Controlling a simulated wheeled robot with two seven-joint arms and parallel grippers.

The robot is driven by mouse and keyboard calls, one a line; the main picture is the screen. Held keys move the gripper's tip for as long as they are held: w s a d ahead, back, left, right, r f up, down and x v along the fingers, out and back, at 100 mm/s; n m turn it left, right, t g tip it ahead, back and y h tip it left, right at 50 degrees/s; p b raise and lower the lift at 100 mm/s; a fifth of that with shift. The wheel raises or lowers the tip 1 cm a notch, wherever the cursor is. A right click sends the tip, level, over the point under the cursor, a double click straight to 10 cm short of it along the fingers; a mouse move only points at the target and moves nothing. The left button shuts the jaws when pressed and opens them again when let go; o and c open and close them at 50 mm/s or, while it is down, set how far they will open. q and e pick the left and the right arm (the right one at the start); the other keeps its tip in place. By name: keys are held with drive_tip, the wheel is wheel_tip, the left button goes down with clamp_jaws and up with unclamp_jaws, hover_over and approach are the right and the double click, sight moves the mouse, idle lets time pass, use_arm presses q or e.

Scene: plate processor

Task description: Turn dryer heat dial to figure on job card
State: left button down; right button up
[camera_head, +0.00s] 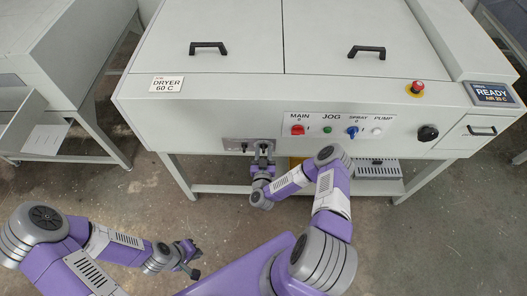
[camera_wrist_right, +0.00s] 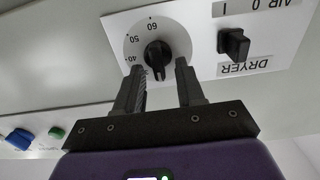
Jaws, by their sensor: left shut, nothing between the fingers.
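The job card (camera_head: 166,84) on the left of the machine's front reads "DRYER 60 C". The dryer heat dial (camera_wrist_right: 157,57) shows in the right wrist view as a black knob on a round grey scale with 40, 50 and 60 visible, upside down. The knob's narrow end points down in that view; the figure it marks is unclear. My right gripper (camera_wrist_right: 160,66) is open, its fingertips on either side of the knob, apparently not gripping it. In the head view it (camera_head: 262,162) faces the lower control panel and hides the dial. My left gripper (camera_head: 192,262) is shut and empty, low over the floor.
Right of the dial in the wrist view is a black dryer air switch (camera_wrist_right: 233,43). Along the front are a red main switch (camera_head: 297,130), green jog button (camera_head: 327,128), blue spray switch (camera_head: 352,132) and black knob (camera_head: 427,133). Floor below left is clear.

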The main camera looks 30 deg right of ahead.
drive_tip(key=c, duration=0.7)
